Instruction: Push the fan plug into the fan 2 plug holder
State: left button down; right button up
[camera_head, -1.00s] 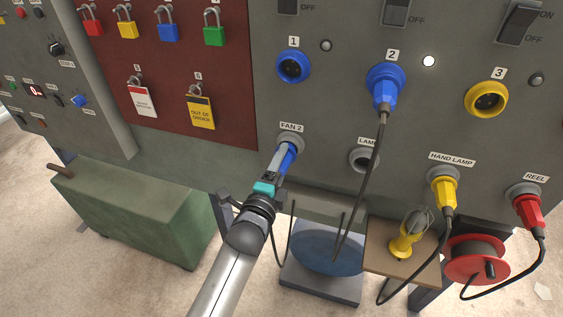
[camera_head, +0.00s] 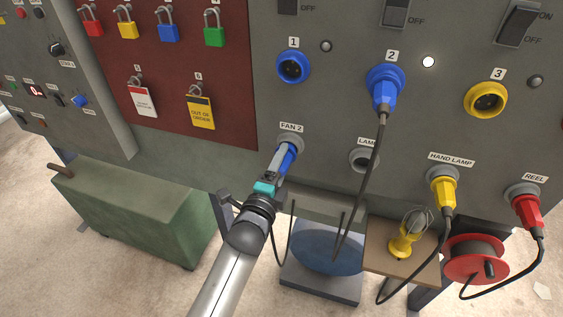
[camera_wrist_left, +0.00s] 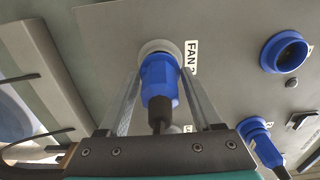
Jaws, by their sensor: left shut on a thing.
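The blue fan plug (camera_head: 287,158) is at the grey FAN 2 holder (camera_head: 291,139) on the panel, its front end at the ring. In the left wrist view the plug (camera_wrist_left: 159,80) lines up with the pale holder ring (camera_wrist_left: 160,47) and its front is hidden inside or against it; I cannot tell how deep it sits. My left gripper (camera_head: 277,163) is shut on the plug, with one finger on each side of it in the wrist view (camera_wrist_left: 160,98). A black cable leaves the plug's back. My right gripper is not in view.
Another blue plug (camera_head: 384,88) sits in socket 2, its cable hanging in front of the LAMP holder (camera_head: 361,159). Yellow (camera_head: 442,188) and red (camera_head: 527,206) plugs sit in holders to the right. A green box (camera_head: 140,212) stands below left.

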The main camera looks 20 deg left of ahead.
pick_arm(q)
jog(key=shift+w, duration=0.4)
dwell(0.4)
grip_release()
jog(key=shift+s, duration=0.1)
jog(key=s+p, duration=0.1)
jog(key=s, duration=1.4)
jog(key=shift+a, duration=0.25)
